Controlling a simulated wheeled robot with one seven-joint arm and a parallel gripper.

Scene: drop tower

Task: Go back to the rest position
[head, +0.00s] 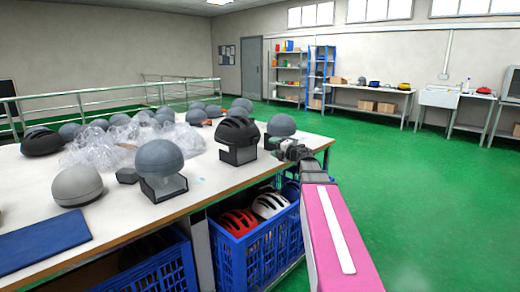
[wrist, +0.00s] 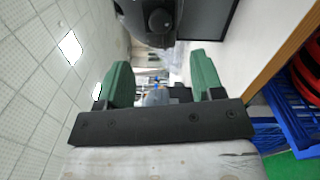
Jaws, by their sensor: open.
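My gripper (wrist: 160,88) is open, with its two green fingers apart and nothing between them in the wrist view. In the head view my gripper (head: 283,150) is at the end of my pink arm, at the right edge of the table, close to the right of a black helmet on a dark stand (head: 238,140). A dark rounded object on a stand, likely this helmet, shows at the top of the wrist view (wrist: 155,18). I cannot tell whether the gripper touches it.
The white table (head: 120,205) holds several grey domes, clear plastic wrap (head: 150,135) and a blue mat (head: 42,243). Blue crates (head: 250,252) with helmets sit under its right edge. The green floor (head: 420,190) to the right is clear. Shelves and benches line the far wall.

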